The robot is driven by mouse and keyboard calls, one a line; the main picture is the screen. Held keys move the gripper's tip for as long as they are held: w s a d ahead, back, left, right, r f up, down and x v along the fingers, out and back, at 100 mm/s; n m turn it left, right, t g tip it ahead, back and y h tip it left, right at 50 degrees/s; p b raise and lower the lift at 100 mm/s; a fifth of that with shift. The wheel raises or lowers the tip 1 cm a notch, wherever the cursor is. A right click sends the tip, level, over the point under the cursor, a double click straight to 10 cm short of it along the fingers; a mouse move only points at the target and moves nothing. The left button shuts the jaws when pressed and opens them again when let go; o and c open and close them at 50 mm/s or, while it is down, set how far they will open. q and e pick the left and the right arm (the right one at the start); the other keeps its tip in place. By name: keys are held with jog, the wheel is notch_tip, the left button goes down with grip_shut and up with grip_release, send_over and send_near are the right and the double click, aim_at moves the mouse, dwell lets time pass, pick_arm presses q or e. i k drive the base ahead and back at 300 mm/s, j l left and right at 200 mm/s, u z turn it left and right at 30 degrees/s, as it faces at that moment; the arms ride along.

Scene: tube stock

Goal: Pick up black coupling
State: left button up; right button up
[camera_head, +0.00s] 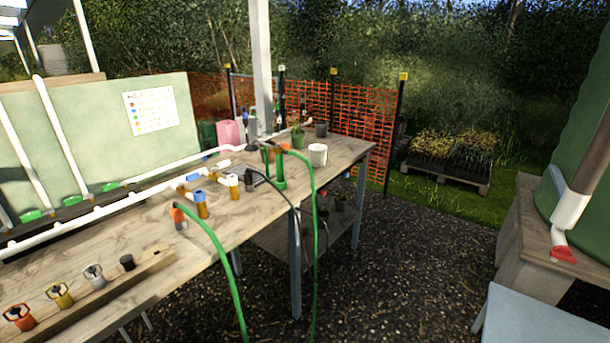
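A small black cylindrical piece (127,263) sits on a wooden strip (75,303) at the front left of the workbench, at the right end of a row of fittings. It looks like the black coupling, but its detail is too small to be sure. Another small dark fitting (248,182) stands farther back on the bench, beside a white fitting with an amber base (233,187). Neither of my grippers shows in the head view.
The wooden workbench (150,228) carries white pipes, a blue-topped fitting (200,204), an orange-ended green hose (215,250) hanging over the front edge, and a white mug (317,154). Gravel floor (400,270) lies open to the right, before a grey-blue surface (545,318).

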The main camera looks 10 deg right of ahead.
aim_at(248, 178)
jog(key=i+l+u, duration=0.15)
jog(key=u, duration=0.2)
jog(key=i+l+u, duration=0.1)
jog(key=u, duration=0.2)
jog(key=l+u, duration=0.35)
jog(key=i+j, duration=0.05)
